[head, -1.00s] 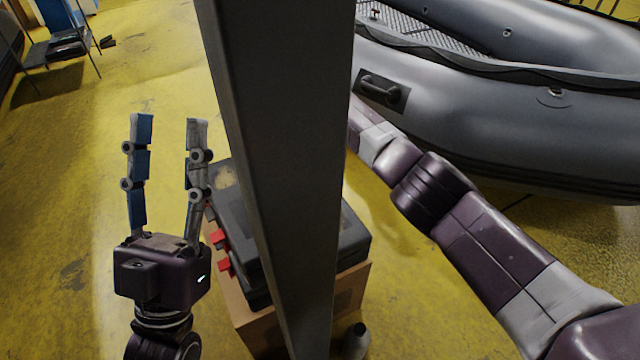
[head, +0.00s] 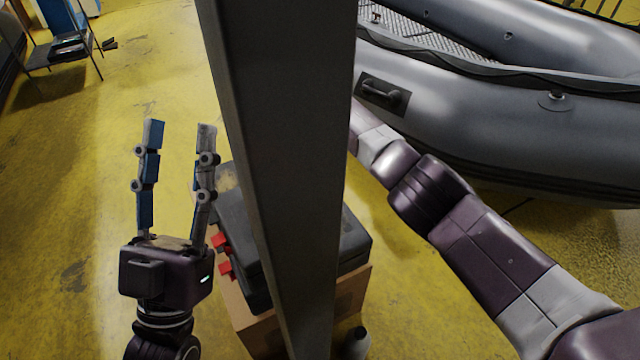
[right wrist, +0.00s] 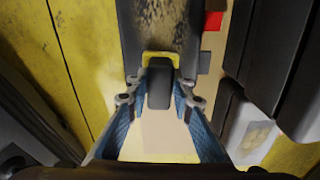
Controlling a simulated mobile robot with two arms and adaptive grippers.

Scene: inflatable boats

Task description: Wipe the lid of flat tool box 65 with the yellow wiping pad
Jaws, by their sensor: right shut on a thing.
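A dark flat tool box (head: 345,238) with red latches sits on a cardboard box, partly hidden behind my column in the head view. In the right wrist view a dark lid (right wrist: 165,25) with brown dusty specks lies just beyond the fingers. My right gripper (right wrist: 159,85) is shut on the black handle of the yellow wiping pad (right wrist: 161,56). The pad's yellow edge is at the near end of the specked lid; I cannot tell if it touches. My left gripper (head: 180,128) is open and empty, left of the tool box. The right gripper is hidden in the head view.
The cardboard box (head: 350,290) stands on the yellow floor. A grey inflatable boat (head: 470,110) fills the upper right, close to my right arm. A small dark bottle (head: 357,342) stands by the cardboard box. Floor on the left is clear up to a rack (head: 65,50).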

